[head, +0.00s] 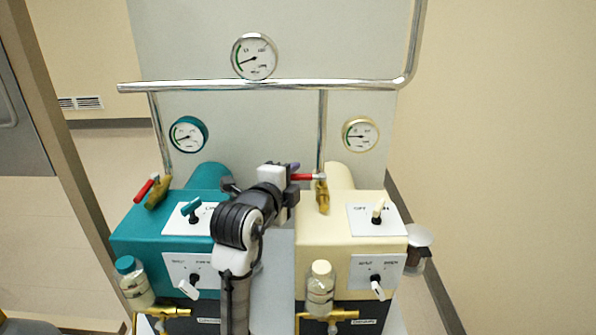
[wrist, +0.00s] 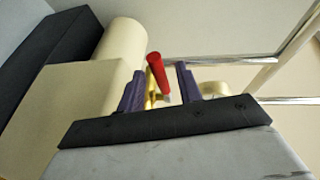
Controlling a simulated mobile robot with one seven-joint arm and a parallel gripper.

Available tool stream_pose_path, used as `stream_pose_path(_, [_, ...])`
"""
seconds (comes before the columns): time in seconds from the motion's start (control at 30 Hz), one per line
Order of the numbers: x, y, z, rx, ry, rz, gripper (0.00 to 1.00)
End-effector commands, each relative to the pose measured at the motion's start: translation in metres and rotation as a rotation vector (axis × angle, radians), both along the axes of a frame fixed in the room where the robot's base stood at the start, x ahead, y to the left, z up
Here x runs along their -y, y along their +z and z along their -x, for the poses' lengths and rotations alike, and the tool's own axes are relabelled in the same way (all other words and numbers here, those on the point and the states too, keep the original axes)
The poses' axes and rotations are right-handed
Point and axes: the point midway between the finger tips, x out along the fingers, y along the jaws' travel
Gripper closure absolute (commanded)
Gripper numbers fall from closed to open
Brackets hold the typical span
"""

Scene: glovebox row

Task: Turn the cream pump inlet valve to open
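The cream pump (head: 325,232) stands right of the teal pump in the head view. Its inlet valve has a brass body (head: 321,194) and a red handle (head: 309,177) that lies level, pointing left across the pipe line. My gripper (head: 294,170) is at the handle's left end, its fingers mostly hidden by my wrist. In the wrist view, the red handle (wrist: 158,74) shows between the two purple fingers of my gripper (wrist: 161,82), with a gap on each side. The fingers are open. The cream pump body (wrist: 85,105) is at left there.
The teal pump (head: 135,243) stands at left with its own red-handled valve (head: 148,188), tilted. Steel pipes (head: 230,85) and gauges (head: 254,56) are behind. Cream switches (head: 378,210) and a capped bottle (head: 321,288) are on the cream pump's front.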

Motion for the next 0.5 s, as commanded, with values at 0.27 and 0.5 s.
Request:
stream_pose_path(0.27, [0.012, -0.005, -0.029, 0.000, 0.000, 0.000, 0.65])
stream_pose_path(0.5, [0.014, -0.006, -0.032, 0.002, 0.000, 0.000, 0.65])
